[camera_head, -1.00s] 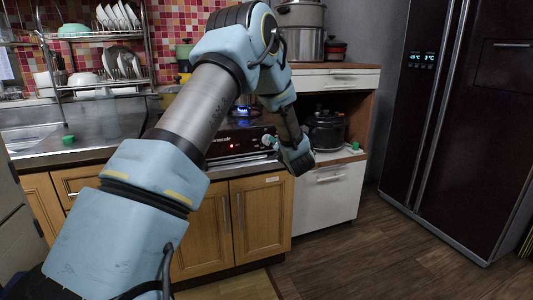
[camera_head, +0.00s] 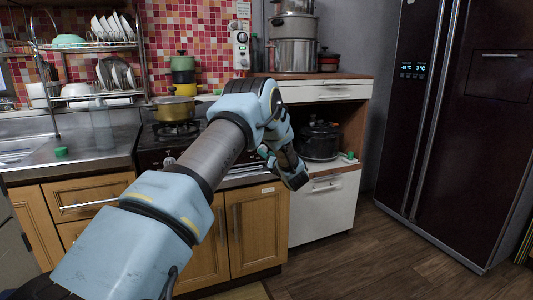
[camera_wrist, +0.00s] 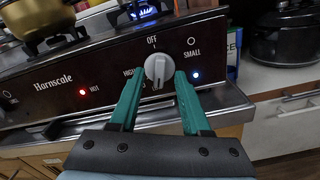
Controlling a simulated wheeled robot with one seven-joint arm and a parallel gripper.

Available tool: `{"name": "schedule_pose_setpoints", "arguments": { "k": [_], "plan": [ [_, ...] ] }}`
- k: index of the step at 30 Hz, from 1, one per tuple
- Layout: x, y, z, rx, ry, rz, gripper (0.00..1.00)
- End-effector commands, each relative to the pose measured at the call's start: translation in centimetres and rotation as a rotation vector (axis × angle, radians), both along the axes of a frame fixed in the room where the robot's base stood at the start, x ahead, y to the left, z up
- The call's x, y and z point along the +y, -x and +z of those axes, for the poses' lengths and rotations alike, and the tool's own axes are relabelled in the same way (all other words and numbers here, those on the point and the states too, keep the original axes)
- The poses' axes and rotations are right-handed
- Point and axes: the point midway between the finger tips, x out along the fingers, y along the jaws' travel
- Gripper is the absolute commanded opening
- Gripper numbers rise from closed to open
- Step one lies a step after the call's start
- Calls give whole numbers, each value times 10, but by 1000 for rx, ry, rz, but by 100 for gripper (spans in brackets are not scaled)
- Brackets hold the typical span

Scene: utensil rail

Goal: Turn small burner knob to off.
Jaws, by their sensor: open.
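The small burner knob (camera_wrist: 158,68) is a light grey dial on the dark stove panel in the wrist view. "OFF" is printed above it, "HIGH" to its left and "SMALL" to its right. I cannot tell exactly which mark it points at. My gripper (camera_wrist: 158,82) is open, with one green finger on each side of the knob. Whether either finger touches it is unclear. A blue flame (camera_wrist: 145,13) burns above the panel. In the head view my arm hides the knob, and a bit of my green fingers (camera_head: 267,156) shows by the stove's right end.
A gold pot (camera_head: 175,108) stands on the stove's left burner. A black pot (camera_head: 320,139) sits on the shelf to the right. The panel has a red HOT light (camera_wrist: 82,92) and a bluish light (camera_wrist: 195,74). The floor in front is clear.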

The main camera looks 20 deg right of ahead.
Motion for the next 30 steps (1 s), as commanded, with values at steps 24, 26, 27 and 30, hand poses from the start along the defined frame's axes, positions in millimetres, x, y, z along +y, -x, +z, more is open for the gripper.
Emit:
{"name": "schedule_pose_setpoints", "arguments": {
  "k": [24,26,27,30],
  "plan": [
    [1,-8,0,-1,0,0,1],
    [1,-8,0,-1,0,0,0],
    [1,-8,0,-1,0,0,0],
    [1,-8,0,-1,0,0,0]
  ]
}}
